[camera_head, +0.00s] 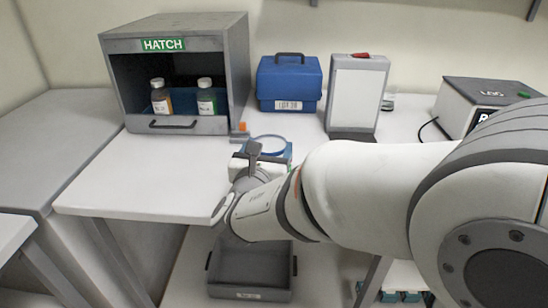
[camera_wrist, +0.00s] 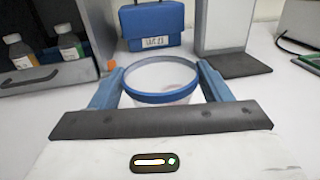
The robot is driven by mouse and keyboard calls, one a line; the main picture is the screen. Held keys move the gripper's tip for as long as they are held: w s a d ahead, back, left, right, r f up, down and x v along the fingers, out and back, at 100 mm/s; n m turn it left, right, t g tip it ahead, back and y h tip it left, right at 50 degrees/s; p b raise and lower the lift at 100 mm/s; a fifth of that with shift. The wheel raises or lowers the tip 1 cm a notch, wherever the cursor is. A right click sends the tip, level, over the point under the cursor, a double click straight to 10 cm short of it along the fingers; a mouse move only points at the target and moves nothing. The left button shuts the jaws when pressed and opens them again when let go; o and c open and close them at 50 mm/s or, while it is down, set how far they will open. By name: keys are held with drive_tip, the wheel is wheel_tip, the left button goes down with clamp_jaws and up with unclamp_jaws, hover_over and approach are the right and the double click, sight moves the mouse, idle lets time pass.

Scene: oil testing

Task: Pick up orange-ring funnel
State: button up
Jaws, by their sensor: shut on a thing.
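A funnel with a blue ring (camera_wrist: 161,97) and a clear, pale bowl sits between the two blue fingers of my gripper (camera_wrist: 158,76) in the wrist view. My gripper is shut on it. The ring (camera_head: 266,138) also shows in the head view, just beyond my wrist over the white table. The ring looks blue in both views; I see no orange ring. The funnel's lower part is hidden by my gripper, so I cannot tell whether it touches the table. A small orange piece (camera_head: 242,126) shows behind it, near the hatch's right corner.
A grey hatch box (camera_head: 238,75) holds two labelled bottles (camera_head: 160,100). A blue case (camera_head: 289,80) and a grey panel stand (camera_head: 356,90) are behind the funnel. A grey device (camera_head: 480,100) is at right. The white table (camera_head: 130,175) is clear at left; a grey tray (camera_head: 250,270) is below.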

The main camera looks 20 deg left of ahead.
drive_tip(key=shift+f, duration=1.75)
drive_tip(key=shift+b, duration=0.3)
drive_tip(key=shift+f, duration=0.15)
drive_tip(key=o, duration=1)
drive_tip(key=shift+r, duration=0.3)
drive_tip(key=s, duration=0.8)
drive_tip(key=s+d, duration=0.1)
drive_tip(key=s, duration=0.3)
drive_tip(key=shift+f, duration=0.15)
